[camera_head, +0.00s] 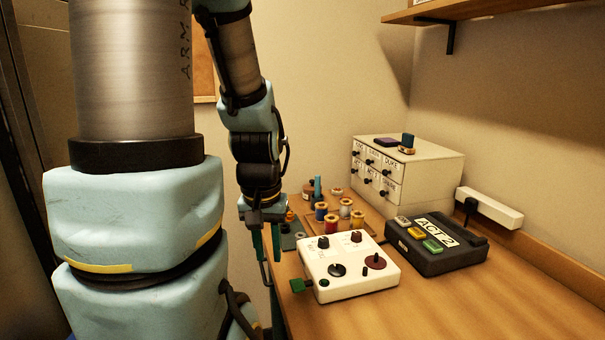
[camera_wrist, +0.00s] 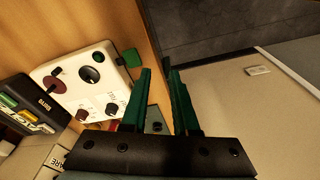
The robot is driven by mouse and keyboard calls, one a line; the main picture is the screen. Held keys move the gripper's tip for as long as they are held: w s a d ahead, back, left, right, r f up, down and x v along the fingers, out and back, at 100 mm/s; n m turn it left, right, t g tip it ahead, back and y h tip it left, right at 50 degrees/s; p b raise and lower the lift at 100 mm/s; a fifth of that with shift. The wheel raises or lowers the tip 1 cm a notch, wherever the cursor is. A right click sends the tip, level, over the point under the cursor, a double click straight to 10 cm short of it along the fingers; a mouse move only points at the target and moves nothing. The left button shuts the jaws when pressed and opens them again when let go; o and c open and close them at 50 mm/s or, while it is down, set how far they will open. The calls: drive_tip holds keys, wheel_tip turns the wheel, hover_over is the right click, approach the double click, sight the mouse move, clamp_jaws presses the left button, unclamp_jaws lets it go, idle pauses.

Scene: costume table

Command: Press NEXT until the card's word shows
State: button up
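A dark box (camera_head: 450,262) on the table has a tilted white panel reading "ACT 2" (camera_head: 434,226). It has a grey, a yellow (camera_head: 415,233) and a green button (camera_head: 432,245) along its front; I cannot read their labels, so I cannot tell which is NEXT. The box also shows in the wrist view (camera_wrist: 42,128), at the left edge. I cannot make out a separate word card. My gripper (camera_head: 267,256) hangs by the table's left edge, left of the box and apart from it. In the wrist view its green fingers (camera_wrist: 160,72) stand apart with nothing between them.
A white control box (camera_head: 350,284) with knobs and a green side piece lies between my gripper and the dark box. Thread spools (camera_head: 345,208) stand behind it. A labelled drawer cabinet (camera_head: 430,175) and a white bar (camera_head: 489,207) are at the back. The table's front right is clear.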

clamp_jaws()
idle(0.8)
